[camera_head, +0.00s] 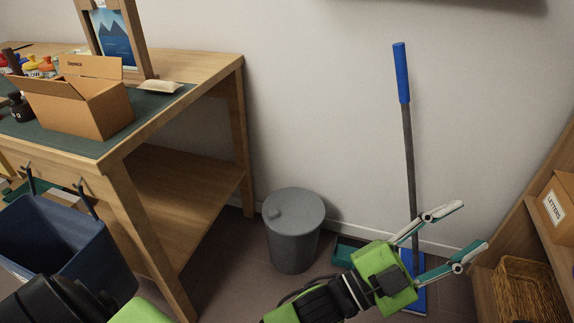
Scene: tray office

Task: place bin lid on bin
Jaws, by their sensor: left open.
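The grey round bin (293,251) stands upright on the floor between the workbench and the wall. A grey lid (298,208) with a small knob near its left edge lies flat over the bin's top and covers the opening. No gap shows between lid and bin from here. My left gripper (474,225) is to the right of the bin, with its two fingers spread wide and nothing between them. It is apart from the bin and lid, in front of the broom's lower end. My right gripper is not in view.
A blue-handled broom (408,150) leans on the wall, with a teal dustpan (345,252) beside the bin. The wooden workbench (190,80) holds an open cardboard box (85,105). A dark blue container (65,245) is at left. A shelf with a wicker basket (528,292) stands at right.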

